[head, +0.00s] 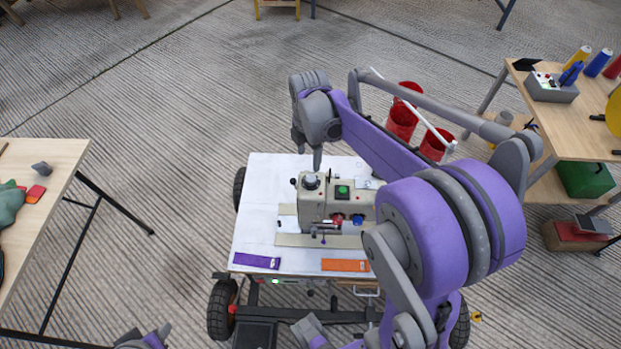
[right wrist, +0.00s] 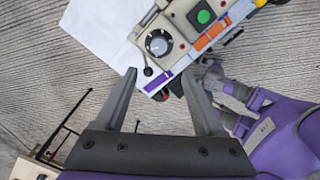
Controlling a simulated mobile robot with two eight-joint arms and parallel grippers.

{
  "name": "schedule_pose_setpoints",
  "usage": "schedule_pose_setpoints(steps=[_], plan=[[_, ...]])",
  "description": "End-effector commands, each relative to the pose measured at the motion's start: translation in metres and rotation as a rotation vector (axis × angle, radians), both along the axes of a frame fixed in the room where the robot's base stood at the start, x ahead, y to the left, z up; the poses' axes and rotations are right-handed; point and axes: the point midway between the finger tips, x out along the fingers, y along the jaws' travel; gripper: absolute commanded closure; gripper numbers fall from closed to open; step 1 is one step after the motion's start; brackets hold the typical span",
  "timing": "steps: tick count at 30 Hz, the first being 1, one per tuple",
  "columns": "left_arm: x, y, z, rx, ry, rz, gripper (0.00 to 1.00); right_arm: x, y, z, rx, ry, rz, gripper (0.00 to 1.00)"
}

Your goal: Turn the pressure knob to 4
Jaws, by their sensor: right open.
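A beige machine (head: 339,207) stands on a white-topped cart (head: 262,200). A round grey knob with a pale cap (head: 311,181) sits at its top left; I take it to be the pressure knob. In the right wrist view the knob (right wrist: 158,43) shows as a dark dial with a light centre, just beyond the fingertips. Its number marks are too small to read. My right gripper (head: 317,158) points down above the knob, apart from it. In the right wrist view the fingers (right wrist: 159,75) are open with nothing between them. My left gripper is not clearly seen.
The machine has a green button (head: 342,192) beside the knob. Purple (head: 256,261) and orange (head: 345,265) strips lie at the cart's front. Red buckets (head: 402,122) stand behind it. Wooden tables stand left (head: 50,165) and right (head: 560,115). Bare floor lies between.

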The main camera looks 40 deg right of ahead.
Motion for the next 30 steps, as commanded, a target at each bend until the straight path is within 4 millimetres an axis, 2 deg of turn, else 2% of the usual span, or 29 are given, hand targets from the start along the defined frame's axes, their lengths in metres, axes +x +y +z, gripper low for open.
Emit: schedule_pose_setpoints(steps=[3,8,21,25,30], plan=[[-0.001,0.000,-0.004,0.000,0.001,0.000,0.50,0.006,-0.010,-0.009,0.006,0.020,0.076,0.29],[-0.001,0.000,-0.005,0.000,0.002,0.000,0.50,0.007,-0.013,-0.022,0.008,0.026,0.104,0.29],[-0.002,0.000,-0.015,0.000,0.005,0.000,0.50,0.007,-0.012,-0.100,0.007,0.025,0.102,0.29],[-0.002,0.000,-0.016,0.000,0.005,0.000,0.50,0.007,-0.012,-0.112,0.007,0.025,0.102,0.29],[-0.002,0.000,-0.017,0.000,0.005,0.000,0.50,0.006,-0.011,-0.117,0.007,0.024,0.102,0.29]])
